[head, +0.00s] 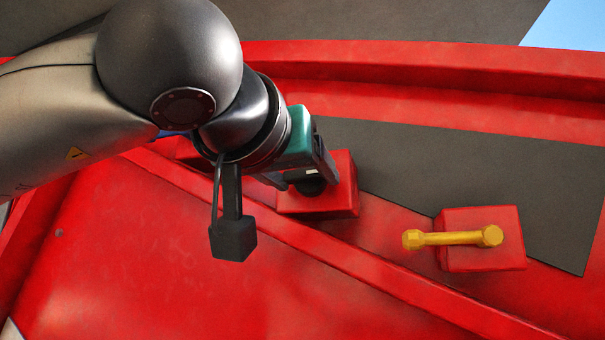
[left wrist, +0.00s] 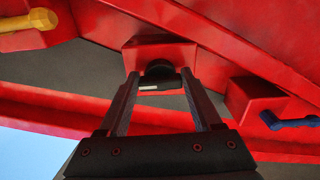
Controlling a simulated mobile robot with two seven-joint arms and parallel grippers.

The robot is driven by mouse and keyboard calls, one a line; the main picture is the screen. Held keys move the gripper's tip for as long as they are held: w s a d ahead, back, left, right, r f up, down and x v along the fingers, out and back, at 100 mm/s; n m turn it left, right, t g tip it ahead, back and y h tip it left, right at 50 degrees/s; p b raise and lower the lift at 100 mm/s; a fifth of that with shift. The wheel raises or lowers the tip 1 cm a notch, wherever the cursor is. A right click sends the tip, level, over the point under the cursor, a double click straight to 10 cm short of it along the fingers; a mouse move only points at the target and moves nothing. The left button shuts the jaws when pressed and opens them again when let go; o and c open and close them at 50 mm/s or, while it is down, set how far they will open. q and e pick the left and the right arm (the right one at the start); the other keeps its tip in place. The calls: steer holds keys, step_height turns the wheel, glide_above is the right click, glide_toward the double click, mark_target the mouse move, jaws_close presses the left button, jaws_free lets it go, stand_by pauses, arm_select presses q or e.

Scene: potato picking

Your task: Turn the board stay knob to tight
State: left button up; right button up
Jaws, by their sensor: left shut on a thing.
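The board stay knob, taken to be the black round knob (head: 312,188), sits on the face of a red block (head: 342,202). The fingers and wrist partly hide the knob in the head view. My right gripper is not in view.
A yellow handle (head: 455,238) on another red block (head: 505,258) is to the right. A blue handle (left wrist: 288,121) on a red block is on the other side. Red beams (head: 420,290) run along the machine, with grey sheet (head: 400,165) behind the blocks.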

arm_select(q)
steer(key=shift+m, duration=0.3)
stand_by(0.4)
steer(key=o, duration=1.4)
step_height(320, 180, up, 20)
steer(key=p, duration=0.4)
